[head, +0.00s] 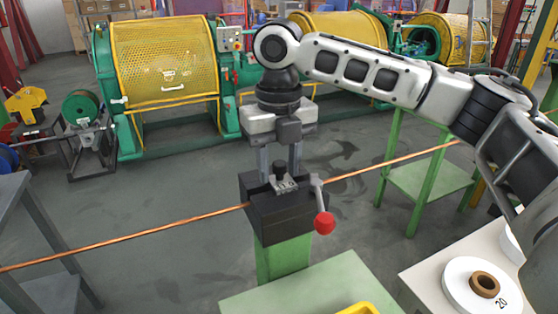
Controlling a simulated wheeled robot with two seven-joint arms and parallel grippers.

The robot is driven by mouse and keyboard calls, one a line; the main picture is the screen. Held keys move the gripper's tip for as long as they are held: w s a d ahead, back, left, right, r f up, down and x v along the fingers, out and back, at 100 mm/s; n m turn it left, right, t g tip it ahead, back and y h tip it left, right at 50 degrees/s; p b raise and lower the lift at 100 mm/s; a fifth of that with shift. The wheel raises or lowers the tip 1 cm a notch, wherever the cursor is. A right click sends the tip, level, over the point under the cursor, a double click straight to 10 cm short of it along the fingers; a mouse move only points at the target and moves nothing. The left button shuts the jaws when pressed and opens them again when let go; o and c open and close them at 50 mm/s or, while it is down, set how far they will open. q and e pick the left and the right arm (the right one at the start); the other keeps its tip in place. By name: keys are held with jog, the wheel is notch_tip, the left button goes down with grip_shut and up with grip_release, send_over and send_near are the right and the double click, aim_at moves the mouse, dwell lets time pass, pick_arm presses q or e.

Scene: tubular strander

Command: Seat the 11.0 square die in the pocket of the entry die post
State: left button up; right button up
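The entry die post appears to be the black block (290,217) on a green post (283,259), with a copper-coloured rod running up to both its sides. A lever with a red ball knob (324,222) hangs at its right side. My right gripper (279,168) points straight down over the block, its two fingers apart. A small dark knob (280,173) on a metal clamp piece (286,185) shows between the fingertips; I cannot tell whether they touch it. The pocket is hidden. I cannot make out the 11.0 square die. My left gripper is not in view.
The copper-coloured rod (130,238) crosses the scene at post height. A white table (425,276) at right bears a white disc (462,288) marked 20 with a brown ring (485,284). A green table (315,283) with a yellow tray (358,309) is in front. Caged machines (165,60) stand behind.

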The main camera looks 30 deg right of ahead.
aim_at(279, 162)
jog(key=shift+o, duration=1.2)
notch_tip(279, 162, up, 12)
jog(key=shift+r, duration=0.2)
